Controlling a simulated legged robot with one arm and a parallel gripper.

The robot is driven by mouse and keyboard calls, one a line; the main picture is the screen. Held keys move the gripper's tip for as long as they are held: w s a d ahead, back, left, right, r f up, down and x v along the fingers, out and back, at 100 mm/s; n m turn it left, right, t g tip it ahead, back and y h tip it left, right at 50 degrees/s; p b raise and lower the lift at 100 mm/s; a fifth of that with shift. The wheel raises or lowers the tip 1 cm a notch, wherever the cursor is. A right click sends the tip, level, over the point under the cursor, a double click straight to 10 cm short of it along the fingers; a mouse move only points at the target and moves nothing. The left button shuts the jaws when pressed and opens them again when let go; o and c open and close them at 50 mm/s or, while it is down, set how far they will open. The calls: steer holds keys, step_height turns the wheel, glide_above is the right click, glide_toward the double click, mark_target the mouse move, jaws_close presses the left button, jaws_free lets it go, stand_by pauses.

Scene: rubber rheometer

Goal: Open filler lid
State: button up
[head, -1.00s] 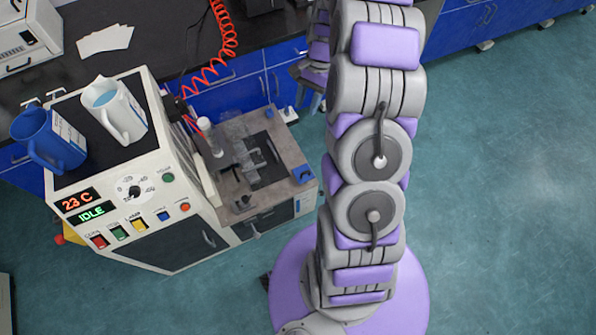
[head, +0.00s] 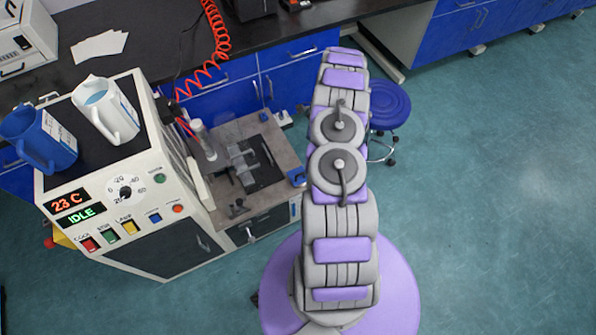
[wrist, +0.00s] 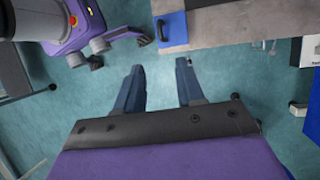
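The rheometer (head: 130,210) is a white cabinet at the left of the head view, with a lower work surface (head: 222,185) on its right side. An upright grey-white cylinder (head: 203,139) stands at the rear of that surface. A blue part (head: 297,176) sits at its right edge; a blue part on a bench corner also shows in the wrist view (wrist: 172,24). I cannot tell which part is the filler lid. My gripper (wrist: 159,66) is open and empty in the wrist view, its two blue-grey fingers apart over floor. In the head view my gripper is not visible.
A blue mug (head: 40,140) and a white jug (head: 106,110) stand on the cabinet top. The displays read 23 C and IDLE. A red coiled hose (head: 214,45) hangs behind. A blue stool (head: 389,105) stands beyond my arm. The floor at right is clear.

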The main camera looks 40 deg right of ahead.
steer(key=b+x, duration=0.4)
steer(key=x, duration=1.3)
steer(key=shift+c, duration=0.2)
jaws_close()
